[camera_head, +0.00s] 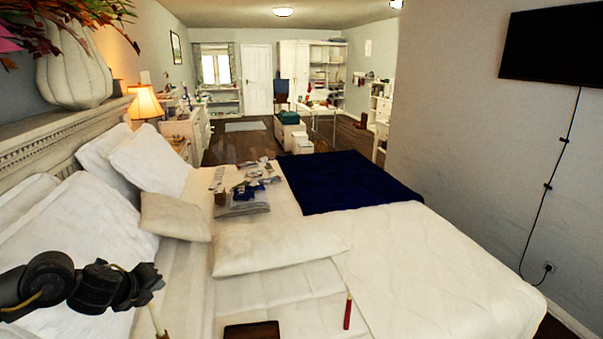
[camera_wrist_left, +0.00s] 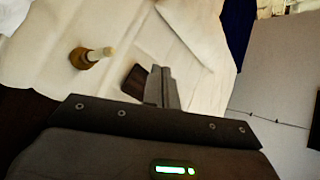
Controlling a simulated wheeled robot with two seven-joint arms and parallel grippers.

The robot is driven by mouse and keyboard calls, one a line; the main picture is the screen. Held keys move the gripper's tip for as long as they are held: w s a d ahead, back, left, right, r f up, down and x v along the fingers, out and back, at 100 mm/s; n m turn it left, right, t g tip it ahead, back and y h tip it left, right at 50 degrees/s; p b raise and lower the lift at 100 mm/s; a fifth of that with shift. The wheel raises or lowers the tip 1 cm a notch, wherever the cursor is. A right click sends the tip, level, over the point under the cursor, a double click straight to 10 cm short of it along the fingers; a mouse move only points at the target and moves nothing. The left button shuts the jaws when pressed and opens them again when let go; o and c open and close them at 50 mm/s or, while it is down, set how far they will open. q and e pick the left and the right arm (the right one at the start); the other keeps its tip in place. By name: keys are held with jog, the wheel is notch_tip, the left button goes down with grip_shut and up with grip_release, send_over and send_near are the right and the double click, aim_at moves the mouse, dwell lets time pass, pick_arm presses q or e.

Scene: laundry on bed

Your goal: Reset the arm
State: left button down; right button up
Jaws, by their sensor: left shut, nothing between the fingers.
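My left arm comes in from the left edge in the head view, over the near side of the bed. My left gripper (camera_head: 150,287) is small and dark there. In the left wrist view its two fingers (camera_wrist_left: 161,72) are together, shut, with nothing seen between them. They stand out in front of the white bedding, with a dark brown flat item (camera_wrist_left: 133,80) partly behind them. My right gripper and arm are not in view.
The white bed (camera_head: 440,265) fills the foreground, with pillows, a dark blue blanket (camera_head: 345,182) and folded clothes (camera_head: 242,201). The brown item (camera_head: 252,331) and a red stick (camera_head: 347,311) lie near the front. A gold-based, pale-topped object (camera_wrist_left: 92,57) is left of the fingers.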

pick_arm(q)
jog(key=s+d+f+n+h, duration=0.1)
jog(key=s+d+f+n, duration=0.2)
jog(key=d, duration=0.4)
jog(key=s+d+f+n+h, duration=0.1)
jog(key=s+d+f+n, duration=0.2)
jog(key=d, duration=0.4)
jog(key=s+d+f+n+h, duration=0.1)
jog(key=s+d+f+n, duration=0.25)
jog(key=d, duration=0.35)
jog(key=s+a+f+n+g+y, duration=0.25)
jog(key=s+f+n, duration=0.4)
jog(key=s, duration=0.65)
jog(key=s+a+f+n+g+y, duration=0.1)
jog(key=s+a+f+n+g, duration=0.2)
jog(key=s+n, duration=0.8)
notch_tip(320, 180, down, 27)
jog(key=s+d+m+g, duration=0.1)
jog(key=s+m+g, duration=0.1)
jog(key=s+m, duration=0.1)
jog(key=s+a+f, duration=0.2)
jog(key=s+f, duration=1.2)
jog(key=s, duration=0.1)
jog(key=shift+s+a+f+g, duration=0.25)
jog(key=shift+s+g, duration=0.1)
jog(key=shift+g, duration=0.1)
